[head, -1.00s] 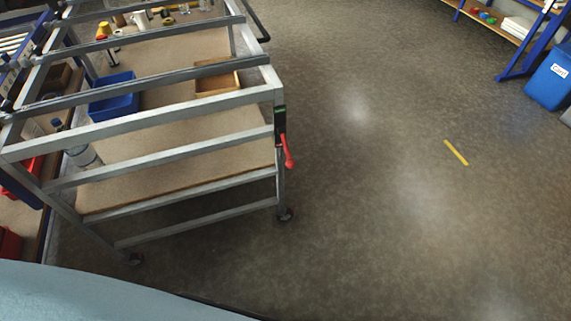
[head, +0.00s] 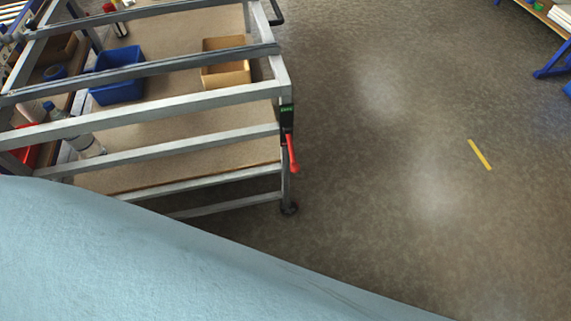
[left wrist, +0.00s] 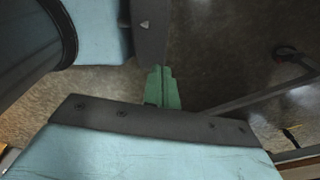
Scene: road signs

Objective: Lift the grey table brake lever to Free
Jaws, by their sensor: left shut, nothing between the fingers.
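The grey table (head: 180,107) is a metal frame on castors with a brown lower shelf, at the left of the head view. Its brake lever (head: 292,155) is red and hangs down from a dark bracket with a green label (head: 287,112) on the table's near right corner post. The label's words are too small to read surely. My left gripper (left wrist: 163,84) shows green fingers, shut and empty, in the left wrist view. My right gripper is not in view.
A blue bin (head: 117,76), an open cardboard box (head: 226,64) and a clear bottle (head: 85,141) show in and beside the frame. Open floor with a yellow strip (head: 480,155) lies to the right. A blue-legged shelf (head: 552,62) stands at upper right.

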